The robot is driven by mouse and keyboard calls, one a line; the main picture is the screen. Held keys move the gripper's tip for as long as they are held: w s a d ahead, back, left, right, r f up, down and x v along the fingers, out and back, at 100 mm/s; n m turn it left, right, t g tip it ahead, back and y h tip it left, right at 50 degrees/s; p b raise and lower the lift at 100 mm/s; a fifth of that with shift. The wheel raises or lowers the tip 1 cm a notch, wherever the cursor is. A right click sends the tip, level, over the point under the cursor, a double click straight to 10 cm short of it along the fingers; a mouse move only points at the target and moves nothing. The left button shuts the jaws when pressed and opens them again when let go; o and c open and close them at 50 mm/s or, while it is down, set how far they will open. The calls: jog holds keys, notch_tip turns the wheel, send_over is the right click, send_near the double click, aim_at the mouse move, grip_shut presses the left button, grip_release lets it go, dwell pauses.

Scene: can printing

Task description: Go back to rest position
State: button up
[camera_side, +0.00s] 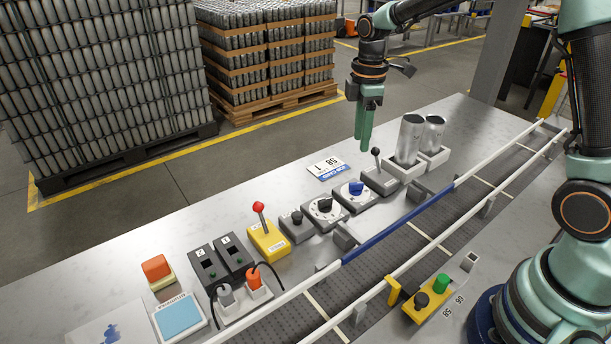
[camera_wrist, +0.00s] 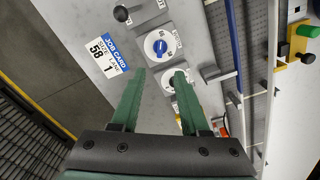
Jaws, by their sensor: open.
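My gripper (camera_side: 364,138) hangs over the far edge of the metal table in the side view, fingers pointing down, close to the lever box and left of the two cans. In the wrist view my gripper (camera_wrist: 164,76) has its two green fingers apart, with nothing between them but the table and control boxes below. The job card (camera_side: 326,167) lies flat on the table below and to the left of my gripper. It also shows in the wrist view (camera_wrist: 108,55), left of the fingers.
Two silver cans (camera_side: 409,139) stand in white holders. A black-knobbed lever box (camera_side: 380,180), blue-knob dial (camera_side: 354,194), black-knob dial (camera_side: 325,211) and red-knobbed yellow lever box (camera_side: 268,240) line the table. A conveyor (camera_side: 425,225) runs along the near side. Can pallets stand behind.

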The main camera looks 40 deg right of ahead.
jog(key=shift+r, duration=0.1)
jog(key=s+a+r+m+t, duration=0.1)
jog(key=s+r+m+t, duration=0.1)
jog(key=s+r+m, duration=0.2)
jog(key=s+a+r+m+t, duration=0.1)
jog(key=s+r+m+t, duration=0.2)
jog(key=s+r+m, duration=0.2)
jog(key=shift+s+a+r+m+t, duration=0.25)
jog(key=shift+s+m, duration=1.35)
jog(key=shift+s, duration=1.45)
